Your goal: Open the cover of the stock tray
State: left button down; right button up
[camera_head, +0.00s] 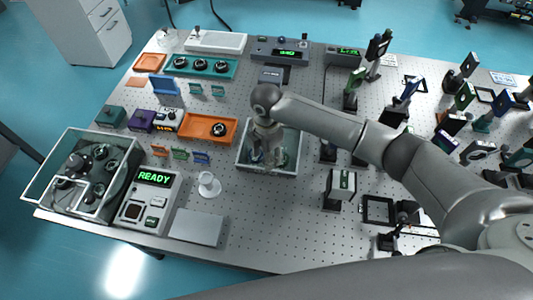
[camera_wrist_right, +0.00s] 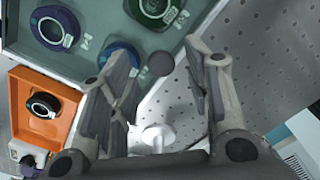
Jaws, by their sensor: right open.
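The stock tray (camera_head: 262,174) is a pale-rimmed box near the middle of the table, with several round optics inside. It also fills the upper left of the right wrist view (camera_wrist_right: 100,22). A dark round knob (camera_wrist_right: 161,63) shows by the tray's edge in the wrist view, between my fingers; it looks like the cover's knob. I cannot make out the clear cover itself. My right gripper (camera_head: 268,160) points down over the tray and partly hides it. In the wrist view its fingers (camera_wrist_right: 165,95) are spread, with no visible grip on the knob. My left gripper is out of view.
An orange tray (camera_head: 193,134) lies left of the stock tray, and a white pedestal (camera_head: 208,186) stands front left. A READY device (camera_head: 153,178) and a glass-walled box (camera_head: 122,187) are farther left. Mounted optics crowd the right. The perforated table (camera_head: 268,217) is clear in front.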

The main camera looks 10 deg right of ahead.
jog(key=shift+f, duration=0.55)
jog(key=c, duration=0.4)
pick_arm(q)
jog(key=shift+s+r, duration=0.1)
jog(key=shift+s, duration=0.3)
pick_arm(e)
grip_shut()
